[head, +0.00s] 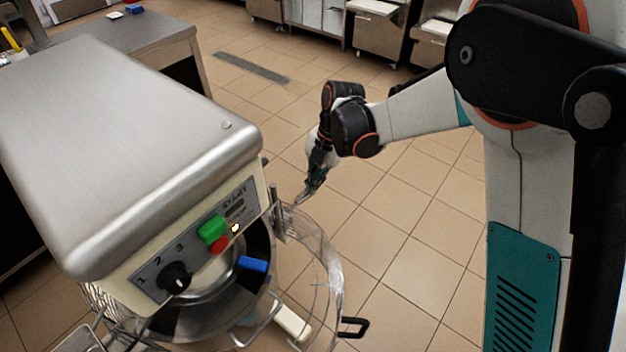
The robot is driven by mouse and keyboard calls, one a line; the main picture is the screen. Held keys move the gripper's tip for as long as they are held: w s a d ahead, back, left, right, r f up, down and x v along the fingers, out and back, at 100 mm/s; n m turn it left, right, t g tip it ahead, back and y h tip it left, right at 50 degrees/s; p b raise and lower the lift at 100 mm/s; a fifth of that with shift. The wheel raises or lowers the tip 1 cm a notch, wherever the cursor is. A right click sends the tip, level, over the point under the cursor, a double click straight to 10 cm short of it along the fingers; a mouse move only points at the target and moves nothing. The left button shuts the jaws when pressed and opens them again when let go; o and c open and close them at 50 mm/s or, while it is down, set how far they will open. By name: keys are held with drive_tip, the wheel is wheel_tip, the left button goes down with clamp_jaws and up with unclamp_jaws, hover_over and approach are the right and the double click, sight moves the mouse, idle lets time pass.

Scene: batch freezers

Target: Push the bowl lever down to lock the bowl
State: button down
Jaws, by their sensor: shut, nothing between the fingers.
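The mixer (120,130) fills the left side, with a steel top and a front panel. My gripper (302,198) is shut and empty. It points down, just right of the panel in the picture, close to the upper end of the clear guard (330,250). I cannot tell whether it touches the guard or its metal bracket (277,212). A blue handle (252,264) shows below the panel, and a cream bar (292,322) lies lower down. I cannot tell which part is the bowl lever. The bowl is mostly hidden under the mixer head and behind the guard.
The panel carries a green button (213,229), a red button (219,245) and a black knob (175,277). The guard stands swung out to the right with a black handle (353,327). A steel table (120,32) stands behind. Tiled floor (400,250) is clear on the right.

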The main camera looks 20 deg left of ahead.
drive_tip(key=shift+w+f, duration=0.15)
drive_tip(key=shift+f, duration=0.4)
idle(0.4)
